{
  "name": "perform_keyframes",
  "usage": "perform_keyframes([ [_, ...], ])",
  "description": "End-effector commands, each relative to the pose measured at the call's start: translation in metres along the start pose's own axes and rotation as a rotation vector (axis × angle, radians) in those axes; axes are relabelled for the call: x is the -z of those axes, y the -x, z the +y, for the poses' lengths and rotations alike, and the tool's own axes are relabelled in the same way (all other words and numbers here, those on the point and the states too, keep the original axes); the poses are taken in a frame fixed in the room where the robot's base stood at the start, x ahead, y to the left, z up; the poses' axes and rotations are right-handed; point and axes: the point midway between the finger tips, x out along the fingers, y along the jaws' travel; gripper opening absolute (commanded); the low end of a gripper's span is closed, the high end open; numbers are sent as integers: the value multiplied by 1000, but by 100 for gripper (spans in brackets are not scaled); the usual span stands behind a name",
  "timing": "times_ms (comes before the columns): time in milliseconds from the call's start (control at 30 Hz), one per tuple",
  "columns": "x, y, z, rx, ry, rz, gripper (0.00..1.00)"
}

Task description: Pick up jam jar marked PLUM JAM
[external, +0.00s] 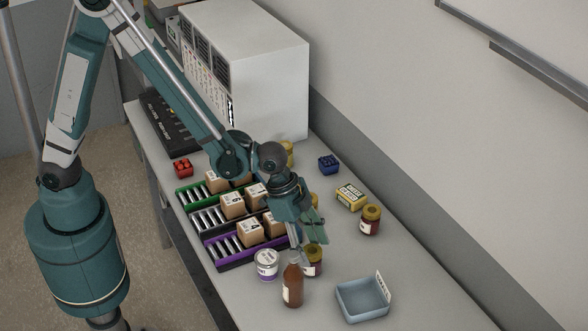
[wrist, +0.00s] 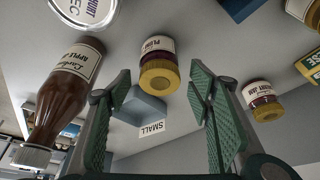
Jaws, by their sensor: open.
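The jam jar with a yellow lid and a label reading "PLUM" (wrist: 159,62) is in the wrist view, upper middle, between and beyond my fingertips. In the external view the same jar (external: 314,266) stands on the table just below my gripper, its upper part partly behind a finger. My gripper (external: 308,244) is open and tilted downward above the jar. In the wrist view my gripper (wrist: 161,76) shows both green-padded fingers apart, with nothing held between them. Whether a finger touches the jar is hard to tell.
A brown apple bottle (external: 292,286) and a white tub (external: 266,264) stand close to the jar. A blue tray (external: 362,300) is at the front right. Another dark jam jar (external: 370,222) and a yellow cheese box (external: 351,198) stand behind. Racks with cartons (external: 232,206) are left.

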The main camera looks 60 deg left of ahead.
Motion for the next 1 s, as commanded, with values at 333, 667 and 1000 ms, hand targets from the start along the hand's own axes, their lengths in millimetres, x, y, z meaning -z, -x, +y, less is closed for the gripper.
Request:
perform_keyframes([
  [333,0,-16,0,0,0,0,52],
  [667,0,-16,0,0,0,0,52],
  [1000,0,-16,0,0,0,0,36],
])
